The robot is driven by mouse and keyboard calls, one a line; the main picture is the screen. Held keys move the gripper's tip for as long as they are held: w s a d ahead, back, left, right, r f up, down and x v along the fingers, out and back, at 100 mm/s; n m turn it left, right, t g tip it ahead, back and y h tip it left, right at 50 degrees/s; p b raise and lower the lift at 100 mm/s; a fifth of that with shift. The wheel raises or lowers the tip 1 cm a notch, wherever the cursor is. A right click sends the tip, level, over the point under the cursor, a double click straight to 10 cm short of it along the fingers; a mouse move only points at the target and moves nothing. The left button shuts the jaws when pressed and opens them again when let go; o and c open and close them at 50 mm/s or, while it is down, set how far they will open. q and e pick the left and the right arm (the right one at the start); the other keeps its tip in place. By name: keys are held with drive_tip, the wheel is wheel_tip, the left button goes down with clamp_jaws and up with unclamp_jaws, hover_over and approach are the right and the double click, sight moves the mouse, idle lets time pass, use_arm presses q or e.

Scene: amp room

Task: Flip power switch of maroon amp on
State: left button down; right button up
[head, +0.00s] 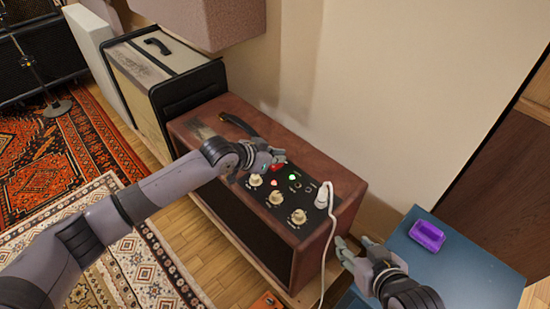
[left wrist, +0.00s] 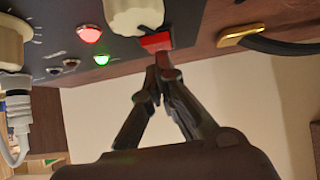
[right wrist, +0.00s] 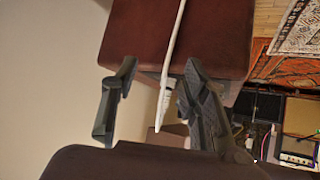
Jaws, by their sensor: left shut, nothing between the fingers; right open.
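The maroon amp (head: 340,188) stands against the wall, with a black control panel on its top. The red power switch (left wrist: 156,41) sits at the panel's end beside a cream knob (left wrist: 135,14). My left gripper (left wrist: 164,72) is shut and empty, its fingertips at the switch, seemingly touching it. In the head view the left gripper (head: 272,158) partly covers the switch. A red light (left wrist: 89,33) and a green light (left wrist: 101,60) glow on the panel. My right gripper (head: 354,243) is open and empty, to the right of the amp, near the white cable.
A white cable (head: 329,240) is plugged into the panel and hangs down the amp's right side. A blue surface (head: 465,262) with a purple tray (head: 428,236) is at right. A cream amp (head: 165,68) stands behind at left. The amp's black handle (head: 238,124) is near the left gripper.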

use_arm(q)
drive_tip(key=shift+s+a+p, duration=0.15)
drive_tip(key=shift+s+p, duration=0.05)
drive_tip(key=shift+p, duration=0.1)
drive_tip(key=shift+s+a, duration=0.15)
drive_tip(key=shift+a, duration=0.05)
use_arm(e)
drive_tip(key=s+d+f+g+h, duration=0.1)
drive_tip(key=s+d+f+g, duration=0.1)
drive_tip(key=s, duration=0.3)
drive_tip(key=shift+f+g, duration=0.6)
drive_tip(key=shift+s, duration=0.1)
use_arm(q)
drive_tip(key=shift+s+a+r, duration=0.15)
drive_tip(key=v, duration=1.1)
drive_tip(key=shift+r, duration=0.25)
use_arm(e)
drive_tip(key=shift+a, duration=0.1)
use_arm(q)
drive_tip(key=shift+s+a, duration=0.1)
